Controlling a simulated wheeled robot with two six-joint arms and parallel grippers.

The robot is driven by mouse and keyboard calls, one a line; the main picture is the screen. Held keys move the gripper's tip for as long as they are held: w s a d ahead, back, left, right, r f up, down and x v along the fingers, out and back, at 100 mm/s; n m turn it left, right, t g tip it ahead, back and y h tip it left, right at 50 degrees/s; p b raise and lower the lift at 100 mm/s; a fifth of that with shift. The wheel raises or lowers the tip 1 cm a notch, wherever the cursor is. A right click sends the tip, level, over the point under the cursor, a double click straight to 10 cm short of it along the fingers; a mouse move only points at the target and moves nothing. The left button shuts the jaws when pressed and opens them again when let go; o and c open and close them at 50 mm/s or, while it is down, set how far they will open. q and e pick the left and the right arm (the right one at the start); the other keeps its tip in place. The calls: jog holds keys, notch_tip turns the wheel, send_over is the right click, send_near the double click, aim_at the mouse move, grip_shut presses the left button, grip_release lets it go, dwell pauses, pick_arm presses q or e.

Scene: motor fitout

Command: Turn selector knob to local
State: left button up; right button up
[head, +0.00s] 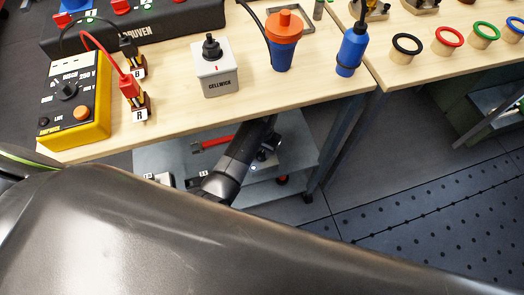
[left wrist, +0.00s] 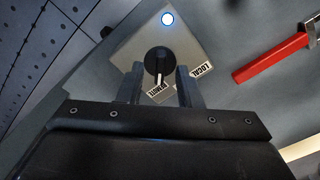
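The selector knob (left wrist: 158,62) is black and round with a white pointer line, on a light grey plate (left wrist: 190,42). The line points down in the left wrist view, towards the REMOTE label (left wrist: 161,93). The LOCAL label (left wrist: 202,70) is to its right. A lit white-blue lamp (left wrist: 167,18) sits above the knob. My left gripper (left wrist: 158,72) is open, one finger on each side of the knob, with gaps visible. In the head view the left gripper (head: 266,153) is below the table edge, partly hidden; I cannot make out the knob there. My right gripper is not in view.
A red-handled item (left wrist: 272,58) lies right of the plate. A grey lower shelf (head: 290,150) is beneath.

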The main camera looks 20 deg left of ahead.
pick_arm(q)
jog(key=shift+f, duration=0.55)
jog(key=shift+c, duration=0.3)
grip_shut()
